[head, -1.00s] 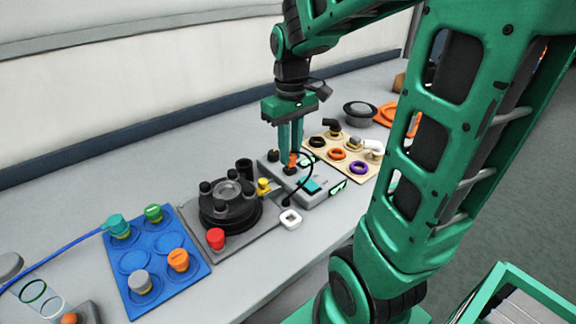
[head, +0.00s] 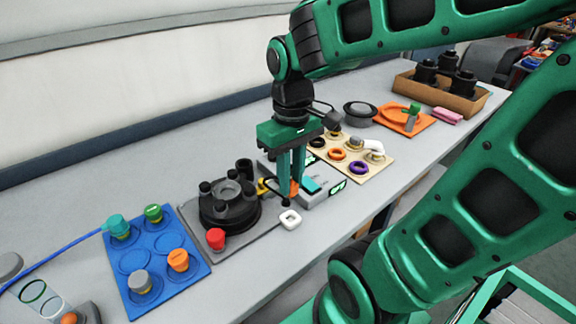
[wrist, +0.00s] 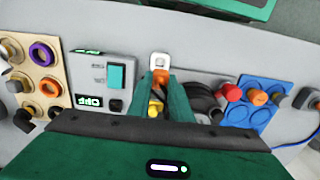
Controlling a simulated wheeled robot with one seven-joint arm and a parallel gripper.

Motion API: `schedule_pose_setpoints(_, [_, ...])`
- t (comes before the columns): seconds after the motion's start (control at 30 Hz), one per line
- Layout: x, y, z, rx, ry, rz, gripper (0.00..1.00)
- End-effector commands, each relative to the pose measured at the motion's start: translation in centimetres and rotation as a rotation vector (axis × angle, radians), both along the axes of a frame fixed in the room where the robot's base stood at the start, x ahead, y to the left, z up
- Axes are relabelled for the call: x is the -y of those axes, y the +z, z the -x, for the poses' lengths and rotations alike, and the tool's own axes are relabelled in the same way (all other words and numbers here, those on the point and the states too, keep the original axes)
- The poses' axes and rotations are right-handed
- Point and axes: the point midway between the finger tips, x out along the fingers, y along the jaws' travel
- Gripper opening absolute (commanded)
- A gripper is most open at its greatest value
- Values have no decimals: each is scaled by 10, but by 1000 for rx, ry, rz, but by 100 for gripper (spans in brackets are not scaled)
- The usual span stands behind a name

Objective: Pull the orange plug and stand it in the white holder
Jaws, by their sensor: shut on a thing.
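My gripper (head: 289,199) is shut on the orange plug (head: 294,187), which shows between the fingertips in the wrist view (wrist: 162,77). The grey box (head: 321,199) with a teal switch is just right of the fingers in the head view. The white holder (head: 290,220), a small square ring, lies on the table close in front of the fingertips. In the wrist view the holder (wrist: 159,60) is just beyond the plug. The fingers hide part of the plug, and I cannot tell how high it is above the table.
A black round fixture (head: 229,204) with a red knob (head: 216,238) stands left of the gripper. A yellow part (head: 263,186) is close beside the fingers. A blue tray (head: 136,286) with caps is farther left. A beige board (head: 371,171) with rings is at right.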

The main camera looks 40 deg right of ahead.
Motion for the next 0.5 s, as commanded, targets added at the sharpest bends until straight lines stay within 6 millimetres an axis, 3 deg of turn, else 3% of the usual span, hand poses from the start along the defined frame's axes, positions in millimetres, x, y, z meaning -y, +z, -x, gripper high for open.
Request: schedule_pose_setpoints(0.5, [0, -9, -1, -1, 0, 0, 0])
